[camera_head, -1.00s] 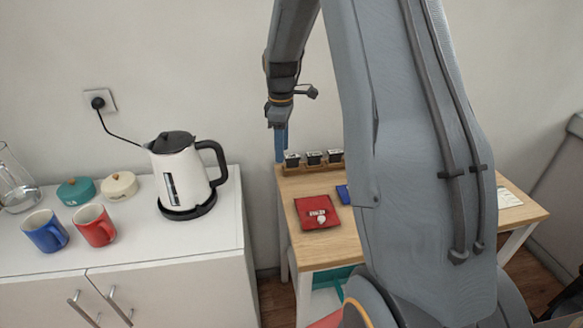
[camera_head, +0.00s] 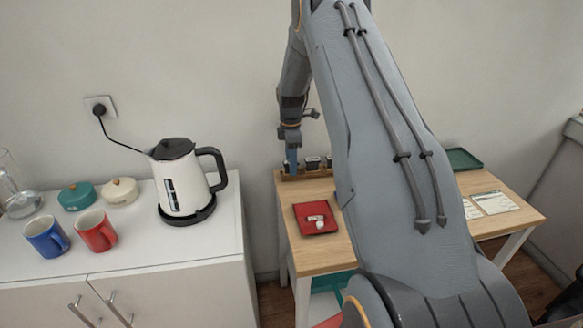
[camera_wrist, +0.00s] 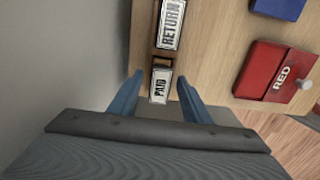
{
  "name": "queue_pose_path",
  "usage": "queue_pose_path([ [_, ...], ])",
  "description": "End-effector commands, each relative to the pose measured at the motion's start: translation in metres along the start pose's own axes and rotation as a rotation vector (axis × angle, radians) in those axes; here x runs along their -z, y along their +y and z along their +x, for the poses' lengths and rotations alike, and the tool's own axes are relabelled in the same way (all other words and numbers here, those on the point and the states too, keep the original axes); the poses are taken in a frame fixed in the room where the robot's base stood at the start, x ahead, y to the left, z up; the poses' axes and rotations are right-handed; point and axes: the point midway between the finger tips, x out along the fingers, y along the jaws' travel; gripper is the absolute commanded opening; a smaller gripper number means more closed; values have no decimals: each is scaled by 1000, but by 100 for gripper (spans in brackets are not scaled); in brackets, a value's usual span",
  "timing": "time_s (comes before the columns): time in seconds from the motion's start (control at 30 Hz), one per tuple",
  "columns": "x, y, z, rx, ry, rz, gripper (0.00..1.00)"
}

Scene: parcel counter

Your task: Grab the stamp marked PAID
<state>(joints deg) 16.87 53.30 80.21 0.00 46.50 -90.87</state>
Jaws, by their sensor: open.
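The stamp marked PAID (camera_wrist: 160,84) shows in the wrist view, with a white label in a dark frame on top. It sits in the wooden rack at the end, beside the stamp marked RETURN (camera_wrist: 171,24). My gripper (camera_wrist: 158,88) is open, its two blue fingers on either side of the PAID stamp's label. I cannot tell how deep the fingers reach around it. In the head view my gripper (camera_head: 291,165) is at the left end of the rack (camera_head: 318,173) and hides the PAID stamp there.
A red ink pad box (camera_head: 315,217), marked RED in the wrist view (camera_wrist: 277,72), lies on the wooden table (camera_head: 318,258). A blue box (camera_wrist: 280,8) is near it. A green tray (camera_head: 463,159) and papers (camera_head: 494,202) lie right. The wall is close behind the rack.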

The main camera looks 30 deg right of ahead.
Motion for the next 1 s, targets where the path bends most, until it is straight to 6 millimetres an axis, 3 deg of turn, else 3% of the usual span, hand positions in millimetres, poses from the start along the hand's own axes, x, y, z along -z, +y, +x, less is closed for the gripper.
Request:
queue_pose_path([
  [0.13,0,0,12,1,0,0,44],
  [0.37,0,0,14,-1,0,1,44],
  [0.47,0,0,14,0,0,1,32],
  [0.63,0,0,14,0,0,1,3],
  [1.0,0,0,11,-1,0,1,1],
])
